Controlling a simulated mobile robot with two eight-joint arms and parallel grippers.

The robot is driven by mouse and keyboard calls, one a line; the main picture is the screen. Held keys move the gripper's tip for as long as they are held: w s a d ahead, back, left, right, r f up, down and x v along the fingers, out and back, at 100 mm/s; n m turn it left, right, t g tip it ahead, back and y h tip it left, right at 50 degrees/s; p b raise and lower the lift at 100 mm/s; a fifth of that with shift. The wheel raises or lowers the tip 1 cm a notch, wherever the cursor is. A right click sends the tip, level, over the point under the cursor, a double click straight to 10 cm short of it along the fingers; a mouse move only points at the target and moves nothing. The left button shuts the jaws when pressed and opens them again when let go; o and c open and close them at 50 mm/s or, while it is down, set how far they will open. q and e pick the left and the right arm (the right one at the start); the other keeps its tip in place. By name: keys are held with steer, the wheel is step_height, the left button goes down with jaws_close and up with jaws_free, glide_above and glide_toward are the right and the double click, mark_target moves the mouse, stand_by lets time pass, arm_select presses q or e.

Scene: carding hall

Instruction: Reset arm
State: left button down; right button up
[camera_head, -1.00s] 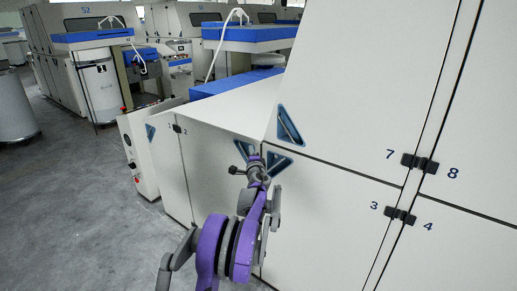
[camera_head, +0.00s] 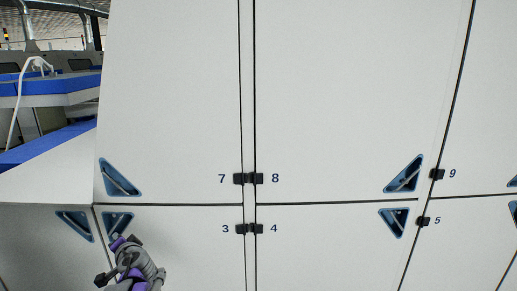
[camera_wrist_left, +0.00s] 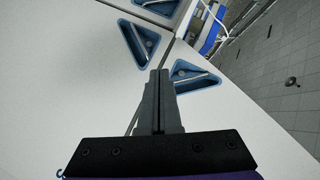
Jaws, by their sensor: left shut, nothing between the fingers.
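My left gripper (camera_head: 117,242) is low at the left of the head view, in front of the white cabinet doors by the lower triangular blue handle recess (camera_head: 119,222). In the left wrist view its two dark fingers (camera_wrist_left: 159,90) are together with nothing between them. They point toward the cabinet face, between two blue triangular recesses (camera_wrist_left: 139,45) (camera_wrist_left: 194,76). I cannot tell whether the tips touch the cabinet. My right gripper is in neither view.
A wall of white cabinet doors (camera_head: 345,95) fills most of the head view, with black latches (camera_head: 248,179) and numbers 3, 4, 5, 7, 8 and 9. Blue-topped machinery (camera_head: 50,90) stands at the far left. Grey floor (camera_wrist_left: 285,85) shows at the right of the wrist view.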

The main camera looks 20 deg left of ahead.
arm_select(q)
steer(key=s+d+f+h, duration=0.4)
steer(key=s+d+f, duration=0.1)
steer(key=d, duration=0.8)
steer(key=s+d+f+g+h, duration=0.1)
steer(key=s+d+f+h, duration=0.3)
steer(key=d, duration=0.9)
steer(key=s+d+f+n+g+h, duration=0.1)
steer(key=s+d+f+h, duration=0.4)
steer(key=s+d, duration=0.5)
steer(key=d+f, duration=0.2)
steer(key=d, duration=0.1)
steer(key=shift+s+d+f, duration=0.15)
steer(key=shift+s+d, duration=0.2)
steer(key=shift+d, duration=0.05)
